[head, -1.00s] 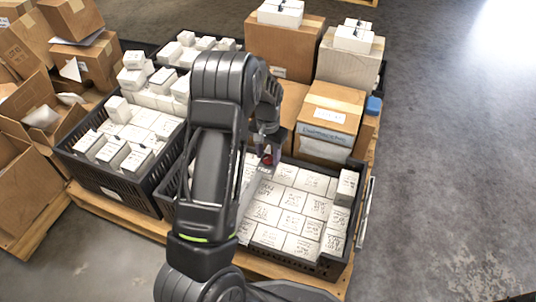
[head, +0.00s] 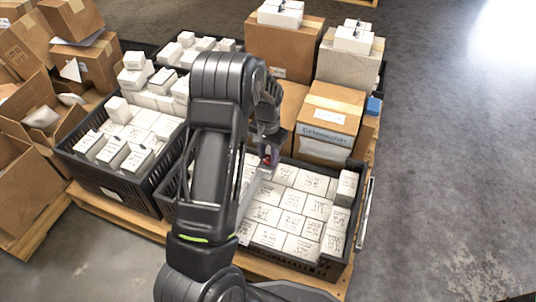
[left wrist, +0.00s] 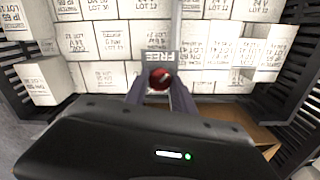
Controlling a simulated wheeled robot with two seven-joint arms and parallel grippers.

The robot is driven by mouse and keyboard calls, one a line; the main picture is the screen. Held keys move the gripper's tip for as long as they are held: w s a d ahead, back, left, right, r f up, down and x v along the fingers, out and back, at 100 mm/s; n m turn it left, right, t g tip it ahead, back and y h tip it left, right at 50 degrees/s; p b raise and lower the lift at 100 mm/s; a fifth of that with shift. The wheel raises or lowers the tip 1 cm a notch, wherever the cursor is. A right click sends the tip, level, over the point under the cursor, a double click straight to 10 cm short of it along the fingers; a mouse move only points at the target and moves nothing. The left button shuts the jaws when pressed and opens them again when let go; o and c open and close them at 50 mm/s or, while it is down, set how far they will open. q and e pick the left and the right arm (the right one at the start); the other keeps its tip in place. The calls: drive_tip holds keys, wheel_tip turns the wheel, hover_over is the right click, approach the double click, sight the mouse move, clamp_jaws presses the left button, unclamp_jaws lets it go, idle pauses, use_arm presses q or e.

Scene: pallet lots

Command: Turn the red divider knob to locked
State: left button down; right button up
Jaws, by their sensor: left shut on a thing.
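The red divider knob (left wrist: 160,78) sits on a grey plate (left wrist: 161,58) whose lettering reads FREE, upside down in the left wrist view. A thin grey divider (head: 250,193) runs between the white boxes in the near black crate (head: 344,238). My left gripper (left wrist: 160,88) is shut on the knob, one finger on each side. In the head view the knob (head: 266,157) shows only as a small red patch below my left wrist, and my arm covers the crate's left part. The knob's exact turn angle is hard to read. My right gripper is not in view.
White labelled boxes (head: 292,201) fill the crate closely around the divider. Another black crate (head: 115,190) of white boxes stands to the left. A brown carton (head: 331,107) stands just behind the near crate. Grey floor to the right is clear.

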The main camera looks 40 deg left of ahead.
use_arm(q)
drive_tip(key=m+p, duration=0.2)
drive_tip(key=m, duration=0.3)
drive_tip(key=shift+r+m+p, duration=0.1)
drive_tip(key=shift+m+p, duration=0.2)
drive_tip(key=m+p, duration=0.2)
drive_tip(key=m, duration=0.3)
drive_tip(key=m+p, duration=0.2)
drive_tip(key=m, duration=0.3)
drive_tip(key=shift+m, duration=0.4)
drive_tip(key=m+p, duration=0.2)
drive_tip(key=m, duration=0.2)
drive_tip(key=shift+m, duration=0.3)
drive_tip(key=c, duration=1.1)
unclamp_jaws()
drive_tip(key=shift+o, duration=0.2)
